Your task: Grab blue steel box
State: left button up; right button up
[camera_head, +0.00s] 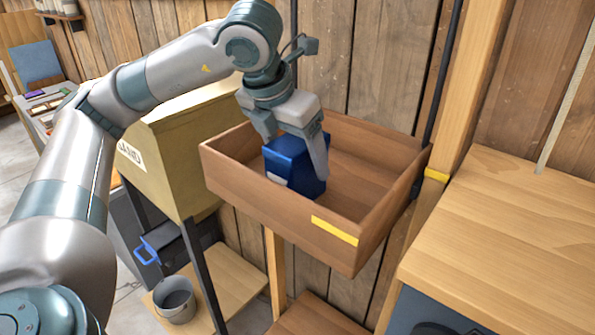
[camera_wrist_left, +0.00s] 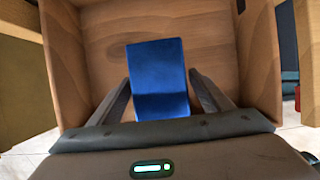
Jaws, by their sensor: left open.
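The blue steel box (camera_head: 294,166) stands in an open brown wooden tray (camera_head: 268,205), towards its left side. It also shows in the left wrist view (camera_wrist_left: 158,78), between the two fingers. My left gripper (camera_head: 292,160) reaches down into the tray from above. Its fingers are open and straddle the box, one on each side. In the left wrist view a gap shows beside the box at the fingers, so they do not look closed on it. My right gripper is in neither view.
The tray's walls surround the gripper, and its right part is empty. A yellow-brown bin (camera_head: 185,140) stands left of the tray. A wooden counter (camera_head: 510,235) is at the right. A metal bucket (camera_head: 175,300) stands low on a shelf.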

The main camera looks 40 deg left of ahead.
aim_at(299, 140)
pick_arm(q)
jog(key=c, duration=1.8)
jog(key=shift+o, duration=0.2)
jog(key=shift+r, duration=0.2)
jog(key=shift+r+p, duration=0.2)
jog(key=shift+p, duration=0.5)
jog(key=r+b, duration=0.1)
jog(key=r, duration=0.1)
jog(key=r+b, duration=0.1)
jog(key=r, duration=0.1)
jog(key=shift+d+b, duration=0.2)
jog(key=shift+b, duration=0.15)
jog(key=d+r+b, duration=0.1)
jog(key=d+r, duration=0.2)
jog(key=d, duration=0.2)
jog(key=s+d+r+b, duration=0.1)
jog(key=d+r+b, duration=0.1)
jog(key=d, duration=0.4)
jog(key=shift+b+v, duration=0.3)
jog(key=shift+v, duration=0.6)
jog(key=shift+w+d, duration=0.1)
jog(key=shift+d, duration=0.05)
